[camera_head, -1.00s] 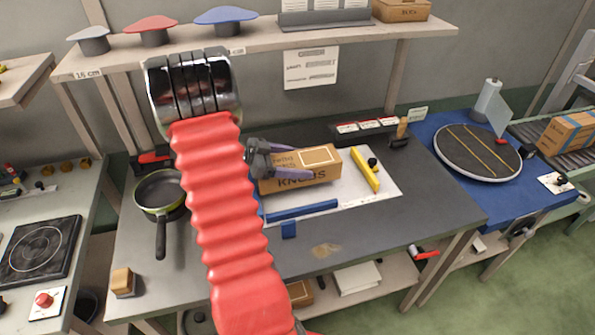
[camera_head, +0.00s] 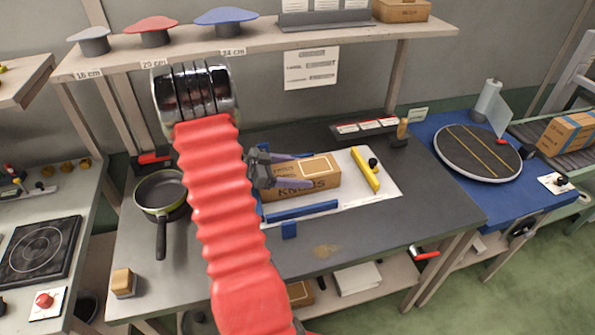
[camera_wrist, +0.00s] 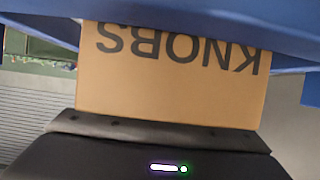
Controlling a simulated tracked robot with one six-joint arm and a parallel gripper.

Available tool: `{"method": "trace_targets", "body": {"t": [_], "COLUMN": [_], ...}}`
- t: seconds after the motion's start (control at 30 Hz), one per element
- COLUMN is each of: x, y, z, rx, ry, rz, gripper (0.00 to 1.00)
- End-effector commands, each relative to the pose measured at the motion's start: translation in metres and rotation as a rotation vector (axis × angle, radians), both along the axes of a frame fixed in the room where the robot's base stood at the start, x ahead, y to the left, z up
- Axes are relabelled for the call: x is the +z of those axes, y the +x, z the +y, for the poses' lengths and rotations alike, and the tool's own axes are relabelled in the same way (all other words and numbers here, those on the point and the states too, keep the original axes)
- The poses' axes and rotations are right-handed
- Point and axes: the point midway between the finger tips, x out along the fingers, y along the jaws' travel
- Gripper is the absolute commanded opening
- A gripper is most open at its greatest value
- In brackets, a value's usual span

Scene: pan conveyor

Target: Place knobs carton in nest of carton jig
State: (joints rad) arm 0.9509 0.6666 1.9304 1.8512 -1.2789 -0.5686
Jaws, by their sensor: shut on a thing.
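The knobs carton (camera_head: 318,168) is a brown box with dark KNOBS lettering on its front side and a pale-edged label on top. My gripper (camera_head: 300,170) reaches it from the left, with its bluish fingers along the carton's back and front long sides, shut on it. The carton is level over the white board of the carton jig (camera_head: 345,207), just behind its blue front rail (camera_head: 300,211) and left of its yellow bar (camera_head: 366,170). I cannot tell whether it touches the board. In the wrist view the carton (camera_wrist: 170,85) shows upside-down lettering.
A frying pan (camera_head: 160,192) stands left of my red arm. A small blue block (camera_head: 289,230) sits before the front rail. A black label rack (camera_head: 362,131) is behind the jig. A shelf (camera_head: 290,37) with coloured lids overhangs the back. The bench front right is clear.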

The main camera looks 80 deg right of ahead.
Motion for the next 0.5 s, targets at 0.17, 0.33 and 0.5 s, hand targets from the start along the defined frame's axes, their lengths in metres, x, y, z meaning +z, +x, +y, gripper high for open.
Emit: {"method": "trace_targets", "body": {"t": [0.17,0.33,0.5], "x": [-0.0015,-0.0015,-0.0015], "y": [0.0003,0.0004,0.0005], "z": [0.0001,0.0001,0.0002], "rx": [0.0,0.001,0.001], "ry": [0.0,0.0,0.0], "rz": [0.0,0.0,0.0], "gripper": [0.77,0.89,0.89]}}
